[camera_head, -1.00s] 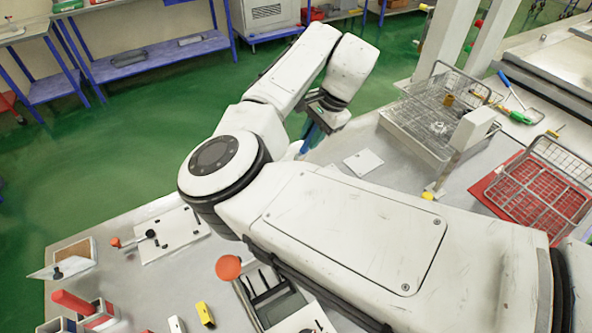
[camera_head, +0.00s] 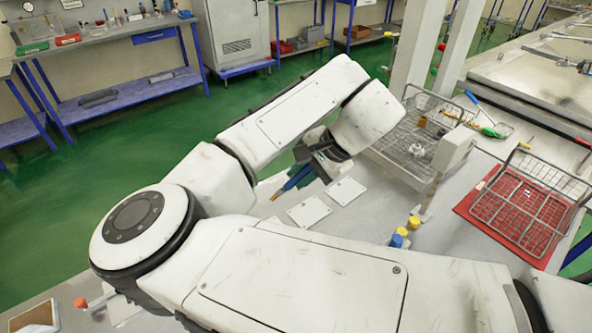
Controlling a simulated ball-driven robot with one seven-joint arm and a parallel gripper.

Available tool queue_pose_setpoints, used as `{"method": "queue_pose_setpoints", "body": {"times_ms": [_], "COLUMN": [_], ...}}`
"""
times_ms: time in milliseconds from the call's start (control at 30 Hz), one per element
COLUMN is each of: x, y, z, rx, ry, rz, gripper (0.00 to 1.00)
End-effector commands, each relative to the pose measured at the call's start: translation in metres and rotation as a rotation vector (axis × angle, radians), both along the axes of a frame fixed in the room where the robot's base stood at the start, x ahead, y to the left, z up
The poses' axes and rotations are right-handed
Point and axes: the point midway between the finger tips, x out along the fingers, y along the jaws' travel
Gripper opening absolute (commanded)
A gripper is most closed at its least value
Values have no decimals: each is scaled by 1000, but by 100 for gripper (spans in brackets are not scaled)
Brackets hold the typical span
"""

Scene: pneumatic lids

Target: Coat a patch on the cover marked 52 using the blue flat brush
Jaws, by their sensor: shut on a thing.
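My gripper (camera_head: 314,172) is shut on the blue flat brush (camera_head: 296,179). The brush slants down to the left, with its brownish tip above the left edge of the grey table. One flat white cover (camera_head: 310,211) lies just below and right of the brush tip. A second white cover (camera_head: 347,191) lies to its right, near the wire basket. I cannot read any number on either cover. My own arm hides much of the table's near part.
A wire basket (camera_head: 396,150) with small parts stands right of the covers. Another wire basket (camera_head: 541,190) stands on a red mat (camera_head: 467,206). Yellow and blue capped items (camera_head: 398,238) stand by a grey post. Bare table lies between them and the covers.

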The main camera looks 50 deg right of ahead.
Motion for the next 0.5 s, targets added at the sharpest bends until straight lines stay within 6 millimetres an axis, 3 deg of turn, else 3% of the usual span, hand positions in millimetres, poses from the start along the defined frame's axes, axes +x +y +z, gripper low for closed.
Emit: {"method": "queue_pose_setpoints", "body": {"times_ms": [167,500], "x": [-2,-1], "y": [1,1], "z": [-8,-42], "rx": [-1,1], "ry": [-5,-5], "rz": [-1,-2], "gripper": [0,0]}}
